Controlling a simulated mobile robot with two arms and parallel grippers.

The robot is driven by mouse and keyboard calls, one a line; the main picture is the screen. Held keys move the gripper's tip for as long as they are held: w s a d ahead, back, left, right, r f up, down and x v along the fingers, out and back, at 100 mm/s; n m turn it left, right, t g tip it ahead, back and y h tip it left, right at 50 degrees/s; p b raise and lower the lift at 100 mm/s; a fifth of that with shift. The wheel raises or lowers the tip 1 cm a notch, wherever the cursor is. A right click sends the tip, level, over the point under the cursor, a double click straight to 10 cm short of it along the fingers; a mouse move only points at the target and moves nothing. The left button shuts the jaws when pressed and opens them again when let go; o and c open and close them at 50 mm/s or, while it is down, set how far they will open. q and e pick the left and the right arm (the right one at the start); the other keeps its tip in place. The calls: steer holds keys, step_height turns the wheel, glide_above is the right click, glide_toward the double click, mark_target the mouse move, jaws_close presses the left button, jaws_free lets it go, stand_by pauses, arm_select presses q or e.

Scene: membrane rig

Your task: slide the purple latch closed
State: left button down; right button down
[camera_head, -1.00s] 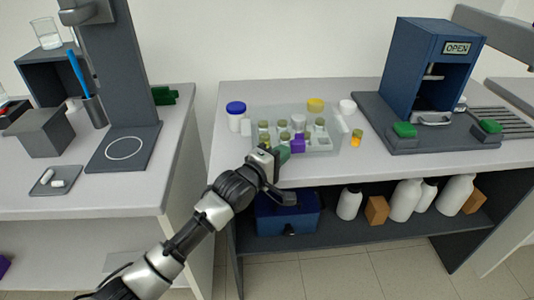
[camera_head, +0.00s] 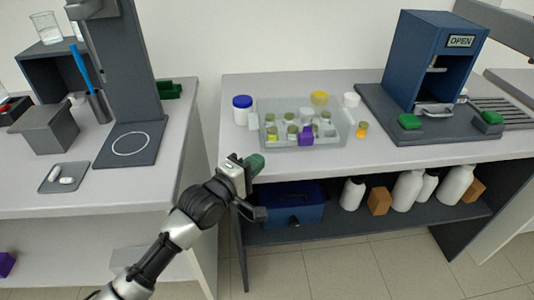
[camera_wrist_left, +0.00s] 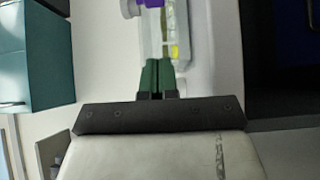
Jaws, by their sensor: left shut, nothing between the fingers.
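The purple latch (camera_head: 306,137) is a small block on the front side of a clear box (camera_head: 331,143) holding several vials. It also shows at the top edge of the wrist view (camera_wrist_left: 152,3), cut off by the frame. My left gripper (camera_head: 256,163), with green fingers, is over the bench's front edge, left of and nearer than the latch, and does not touch it. Its fingers (camera_wrist_left: 157,75) are together and empty. Whether the latch is open or closed is too small to tell. My right gripper is not in view.
A white bottle with a blue lid (camera_head: 242,110) stands left of the box. A yellow lid (camera_head: 320,97), a white cup (camera_head: 351,100) and an orange vial (camera_head: 362,130) stand behind and right. A blue machine (camera_head: 437,65) is further right. The bench front is clear.

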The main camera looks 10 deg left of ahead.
arm_select(q)
steer(key=s+a+f+m+g+y, duration=0.3)
steer(key=s+a+f+m+g, duration=0.15)
steer(key=s, duration=0.65)
steer(key=s+a+f+m+g+y, duration=0.35)
steer(key=s+f, duration=0.25)
steer(key=s, duration=0.4)
steer(key=s+a+f+m+g+y, duration=0.35)
steer(key=s+f+m, duration=0.2)
steer(key=s, duration=0.55)
step_height(320, 180, down, 25)
steer(key=g+p, duration=0.1)
steer(key=s+a+f+g, duration=0.1)
steer(key=s+a+f, duration=0.2)
steer(key=s+f, duration=1.1)
steer(key=s+p, duration=0.1)
steer(key=s, duration=0.1)
steer(key=shift+s+a+f, duration=0.2)
steer(key=shift+s+f, duration=0.1)
steer(key=shift+s, duration=0.1)
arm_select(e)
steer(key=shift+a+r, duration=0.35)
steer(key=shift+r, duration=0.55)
